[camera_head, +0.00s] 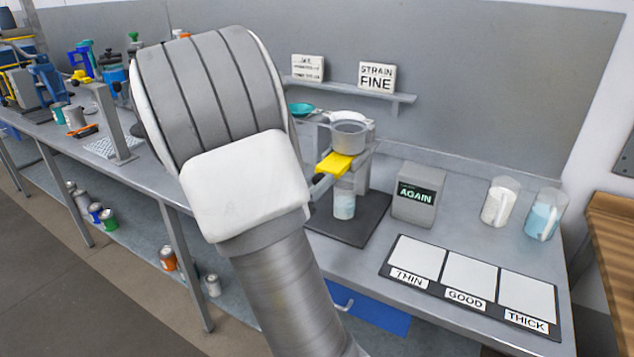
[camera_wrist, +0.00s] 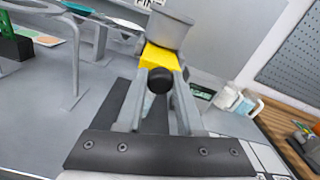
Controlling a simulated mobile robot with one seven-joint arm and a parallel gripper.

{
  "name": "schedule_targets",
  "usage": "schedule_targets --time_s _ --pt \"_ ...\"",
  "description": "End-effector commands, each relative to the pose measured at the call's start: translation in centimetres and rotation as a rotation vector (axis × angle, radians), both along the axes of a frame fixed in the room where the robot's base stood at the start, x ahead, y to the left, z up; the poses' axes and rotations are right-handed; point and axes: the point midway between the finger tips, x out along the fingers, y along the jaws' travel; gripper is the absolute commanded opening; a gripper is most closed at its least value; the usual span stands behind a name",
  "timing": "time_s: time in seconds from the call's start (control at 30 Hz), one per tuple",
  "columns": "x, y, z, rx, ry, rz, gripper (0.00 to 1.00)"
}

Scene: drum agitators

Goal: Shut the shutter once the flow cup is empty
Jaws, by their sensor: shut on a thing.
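The grey flow cup (camera_head: 349,138) sits in a stand above a dark mat. It also shows at the top of the wrist view (camera_wrist: 172,28). I cannot make out any liquid inside it. The yellow shutter (camera_head: 336,163) sticks out under the cup. In the wrist view the shutter (camera_wrist: 159,56) ends in a black knob (camera_wrist: 160,81). My gripper (camera_wrist: 160,92) is shut on this knob, a finger on each side. A clear beaker (camera_head: 344,206) with pale blue contents stands below the cup. My arm hides part of the bench in the head view.
A grey box (camera_head: 417,195) shows "AGAIN". Two clear jugs, one white (camera_head: 499,203) and one blue (camera_head: 542,216), stand at the right. A board (camera_head: 470,284) labelled THIN, GOOD and THICK lies in front. A shelf (camera_head: 350,91) with signs is behind.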

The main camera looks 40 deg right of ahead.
Motion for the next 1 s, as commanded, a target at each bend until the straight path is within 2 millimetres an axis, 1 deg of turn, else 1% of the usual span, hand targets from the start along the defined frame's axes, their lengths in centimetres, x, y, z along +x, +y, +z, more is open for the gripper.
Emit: schedule_targets --time_s 0.23,0.3,0.53,0.57,0.7,0.73,1.0 --pt "1.4 -3.5 -0.1 -0.001 -0.003 -0.003 0.00" --pt "1.7 -3.9 0.0 -0.001 -0.001 0.000 0.00" --pt "1.7 -4.0 0.1 -0.001 -0.002 0.001 0.00" --pt "1.7 -4.0 0.1 -0.001 -0.002 0.001 0.40" --pt "1.6 -4.0 0.1 -0.001 -0.001 0.000 0.65" --pt "1.6 -3.9 0.1 -0.001 -0.001 0.000 0.66" --pt "1.6 -3.8 0.0 -0.001 0.000 0.001 0.66"
